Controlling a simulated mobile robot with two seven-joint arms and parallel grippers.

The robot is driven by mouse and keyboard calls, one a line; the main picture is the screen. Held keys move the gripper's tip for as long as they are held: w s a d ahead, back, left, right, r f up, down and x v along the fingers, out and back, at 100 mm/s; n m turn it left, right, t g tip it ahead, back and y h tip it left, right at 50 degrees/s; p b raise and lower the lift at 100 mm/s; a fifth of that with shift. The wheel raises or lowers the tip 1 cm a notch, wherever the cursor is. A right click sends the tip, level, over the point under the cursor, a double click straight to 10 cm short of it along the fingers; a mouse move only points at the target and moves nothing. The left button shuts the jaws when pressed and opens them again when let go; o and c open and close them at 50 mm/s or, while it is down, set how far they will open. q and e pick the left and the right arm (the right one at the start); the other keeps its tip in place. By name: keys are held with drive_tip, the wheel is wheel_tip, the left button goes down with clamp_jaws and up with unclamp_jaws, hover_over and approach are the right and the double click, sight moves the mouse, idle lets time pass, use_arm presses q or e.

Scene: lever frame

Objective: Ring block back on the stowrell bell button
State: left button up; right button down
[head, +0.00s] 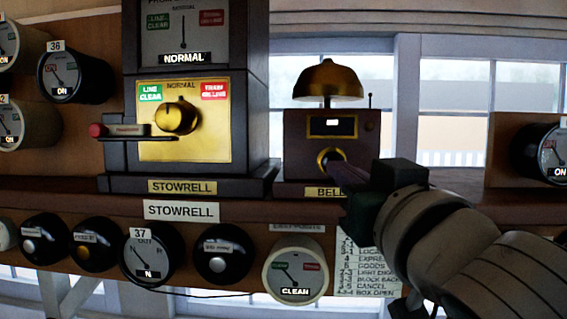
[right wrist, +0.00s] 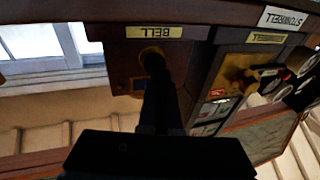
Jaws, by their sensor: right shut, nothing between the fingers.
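The Stowrell bell is a dark wooden box (head: 362,138) with a brass dome (head: 328,80) on top and a BELL label (head: 325,192) below. Its round brass button mount (head: 322,157) is on the front face, partly covered by my right gripper (head: 338,168). That gripper is shut and empty, with its tips at the button. I cannot tell whether they touch or press it. In the right wrist view, upside down, the shut fingers (right wrist: 156,70) reach to the brass button mount (right wrist: 150,52) near the BELL label (right wrist: 154,32). My left gripper is not in view.
The Stowrell block instrument (head: 240,120), with a brass knob (head: 177,116) and a red-tipped lever (head: 98,130), stands just left of the bell. Round dials and plungers line the shelf front. A code card (head: 368,270) hangs below. A window is behind.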

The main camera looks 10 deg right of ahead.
drive_tip(key=shift+w, duration=0.1)
idle(1.1)
idle(1.1)
drive_tip(key=shift+w, duration=0.1)
